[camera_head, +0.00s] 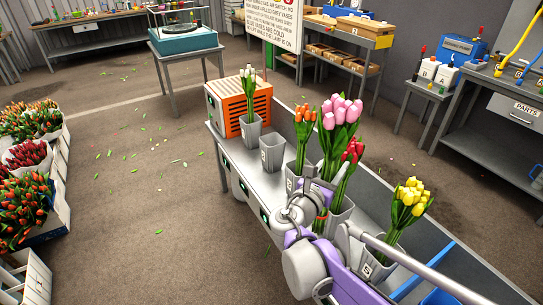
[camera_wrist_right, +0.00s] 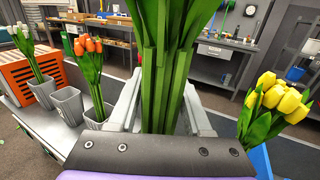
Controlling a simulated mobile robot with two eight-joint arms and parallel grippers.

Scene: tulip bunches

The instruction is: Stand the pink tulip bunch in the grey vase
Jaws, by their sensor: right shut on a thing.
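The pink tulip bunch (camera_head: 341,112) stands upright in the head view, blooms up. My right gripper (camera_head: 322,193) is shut on its green stems (camera_wrist_right: 163,85), which rise between the fingers in the right wrist view. An empty grey vase (camera_head: 272,153) stands on the bench to the left, between the white and orange bunches. It also shows left of my gripper in the right wrist view (camera_wrist_right: 69,106). My left gripper is not in view.
White tulips (camera_head: 248,78), orange tulips (camera_head: 304,122) and yellow tulips (camera_head: 409,201) stand in grey vases on the bench. An orange slatted box (camera_head: 238,104) is at the bench's far end.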

